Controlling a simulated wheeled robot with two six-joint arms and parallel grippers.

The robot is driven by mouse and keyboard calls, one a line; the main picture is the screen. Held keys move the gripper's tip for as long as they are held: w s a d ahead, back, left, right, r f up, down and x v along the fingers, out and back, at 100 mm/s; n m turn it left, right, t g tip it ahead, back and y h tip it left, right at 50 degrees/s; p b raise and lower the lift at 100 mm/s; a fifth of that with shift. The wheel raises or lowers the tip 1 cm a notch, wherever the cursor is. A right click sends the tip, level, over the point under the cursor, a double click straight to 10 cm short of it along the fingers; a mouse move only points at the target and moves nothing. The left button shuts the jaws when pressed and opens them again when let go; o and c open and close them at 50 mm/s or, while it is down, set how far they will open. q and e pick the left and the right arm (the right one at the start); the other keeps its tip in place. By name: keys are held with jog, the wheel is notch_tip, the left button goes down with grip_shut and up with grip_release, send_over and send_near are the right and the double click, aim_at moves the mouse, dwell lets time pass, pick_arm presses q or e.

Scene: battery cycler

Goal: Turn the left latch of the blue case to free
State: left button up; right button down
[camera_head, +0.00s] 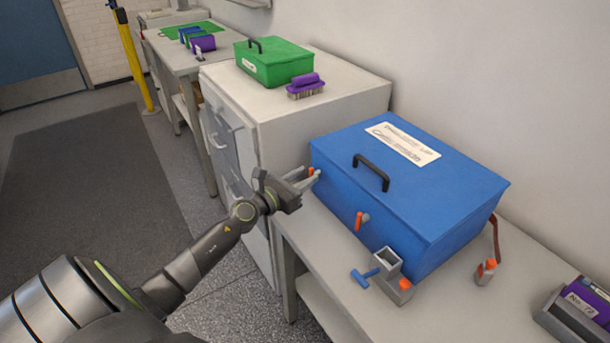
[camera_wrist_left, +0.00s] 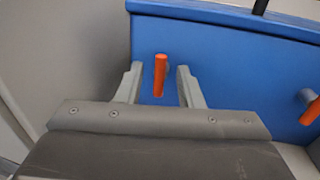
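The blue case (camera_head: 400,190) sits shut on the bench, with a black handle (camera_head: 371,172) and a white label on its lid. Its left latch (camera_head: 311,171) is an orange lever on the front face, partly hidden by my gripper in the head view. In the left wrist view this latch (camera_wrist_left: 160,75) stands upright. My left gripper (camera_head: 309,179) is open at the case's left front. In the left wrist view its fingers (camera_wrist_left: 158,88) stand either side of the lever, with gaps visible on both sides. The right latch (camera_head: 360,220) is also orange and looks tilted in the left wrist view (camera_wrist_left: 310,112). My right gripper is out of view.
A grey square-holed block (camera_head: 386,262) and a blue T-shaped piece (camera_head: 365,278) lie before the case. A small orange-topped part (camera_head: 486,271) is at its right. A grey cabinet (camera_head: 335,105) bears a green case (camera_head: 273,65) and a purple brush (camera_head: 305,86).

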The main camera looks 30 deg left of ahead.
pick_arm(q)
jog(key=shift+w+d, duration=0.1)
jog(key=shift+w, duration=0.3)
grip_shut()
jog(key=shift+r, duration=0.1)
